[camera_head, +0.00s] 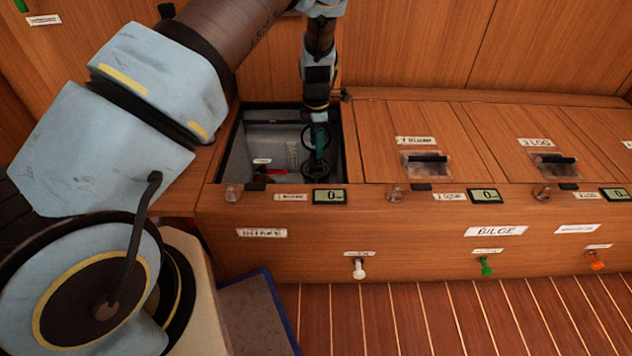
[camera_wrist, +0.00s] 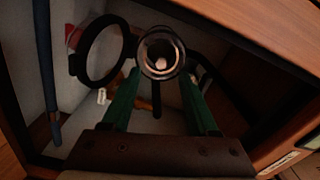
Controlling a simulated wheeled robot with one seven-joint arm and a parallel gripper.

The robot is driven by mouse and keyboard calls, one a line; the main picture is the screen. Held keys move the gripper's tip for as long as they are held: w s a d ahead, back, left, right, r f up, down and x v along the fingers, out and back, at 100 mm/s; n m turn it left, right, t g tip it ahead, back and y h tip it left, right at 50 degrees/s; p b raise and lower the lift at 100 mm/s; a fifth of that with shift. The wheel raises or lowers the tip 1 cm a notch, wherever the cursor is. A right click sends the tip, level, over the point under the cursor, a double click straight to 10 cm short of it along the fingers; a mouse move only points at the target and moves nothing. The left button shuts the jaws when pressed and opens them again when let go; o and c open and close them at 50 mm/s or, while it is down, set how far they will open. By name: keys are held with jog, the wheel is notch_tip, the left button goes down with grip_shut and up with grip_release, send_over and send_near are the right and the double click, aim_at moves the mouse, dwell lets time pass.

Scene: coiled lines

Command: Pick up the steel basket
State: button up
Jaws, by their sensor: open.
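My gripper (camera_head: 319,150) reaches down into the open bilge compartment at the left of the wooden bench. In the wrist view its two green fingers (camera_wrist: 160,76) are apart. A round, shiny metal cup with a dark rim, which looks like the steel basket (camera_wrist: 163,62), shows just beyond and between the fingertips. I cannot tell whether the fingers touch it. A black ring (camera_wrist: 121,62) stands to its left. In the head view dark rings show around the gripper, and the basket cannot be made out there.
The compartment's dark rim (camera_head: 234,143) and walls surround my gripper closely. A blue pole (camera_wrist: 46,70) stands at the left in the wrist view. Closed wooden hatches (camera_head: 415,165) with latches lie to the right. Small digital displays (camera_head: 329,197) line the bench's front edge.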

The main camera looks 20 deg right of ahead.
aim_at(316, 160)
notch_tip(316, 160, down, 7)
jog(key=shift+a+r+b, duration=0.1)
jog(key=shift+b, duration=1)
jog(key=shift+s, duration=0.1)
jog(key=shift+c, duration=0.2)
grip_shut()
